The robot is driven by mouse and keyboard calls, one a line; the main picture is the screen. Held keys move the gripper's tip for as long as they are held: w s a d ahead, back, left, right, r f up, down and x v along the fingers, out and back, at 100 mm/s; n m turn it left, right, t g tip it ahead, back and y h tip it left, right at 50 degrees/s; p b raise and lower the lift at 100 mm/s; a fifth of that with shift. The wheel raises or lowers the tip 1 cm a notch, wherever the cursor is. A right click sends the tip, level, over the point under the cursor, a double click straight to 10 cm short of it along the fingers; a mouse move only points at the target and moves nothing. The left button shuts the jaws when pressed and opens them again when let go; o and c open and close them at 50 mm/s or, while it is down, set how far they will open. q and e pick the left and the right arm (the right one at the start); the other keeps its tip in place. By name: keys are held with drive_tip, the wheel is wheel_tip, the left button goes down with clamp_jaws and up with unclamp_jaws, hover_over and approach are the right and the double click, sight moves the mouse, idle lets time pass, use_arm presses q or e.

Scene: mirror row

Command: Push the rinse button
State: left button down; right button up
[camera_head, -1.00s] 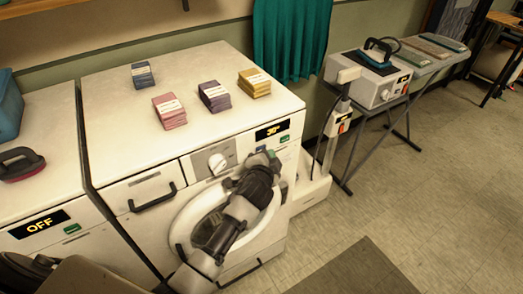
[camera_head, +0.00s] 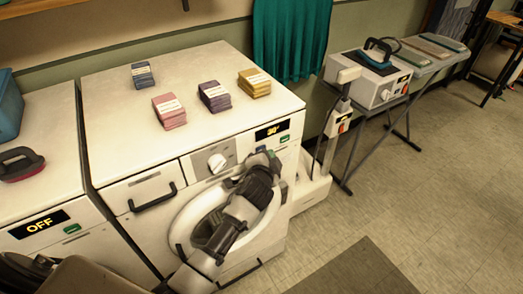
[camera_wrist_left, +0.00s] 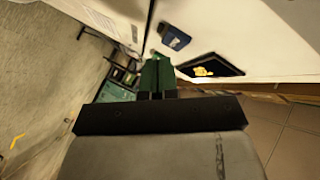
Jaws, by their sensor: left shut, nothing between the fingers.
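The washing machine (camera_head: 140,205) has a front panel with a white dial (camera_head: 217,162) and a lit display (camera_head: 272,130). A small green button (camera_head: 284,139) sits below the display. My left gripper (camera_head: 270,158) is at the panel just below the display and the green button. Its fingers are shut and empty. In the left wrist view, the green fingertips (camera_wrist_left: 155,62) are close to a blue button (camera_wrist_left: 174,38), with the display (camera_wrist_left: 207,67) to their right. No button label is readable, and I cannot tell whether the tips touch the panel.
Several folded cloth stacks, one of them yellow (camera_head: 254,83), lie on the machine's top. A second machine (camera_head: 62,222) showing OFF stands at left. A white stand (camera_head: 310,185) and an ironing table (camera_head: 425,66) are at right. The floor in front is open.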

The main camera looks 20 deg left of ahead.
use_arm(q)
drive_tip(key=shift+a, duration=0.1)
idle(0.4)
drive_tip(key=shift+w+a, duration=0.35)
idle(0.5)
drive_tip(key=shift+s+d, duration=0.4)
drive_tip(key=shift+d, duration=0.05)
drive_tip(key=s+d, duration=0.3)
drive_tip(key=d, duration=0.1)
drive_tip(key=shift+s+d, duration=0.35)
drive_tip(key=shift+d, duration=0.05)
idle(0.3)
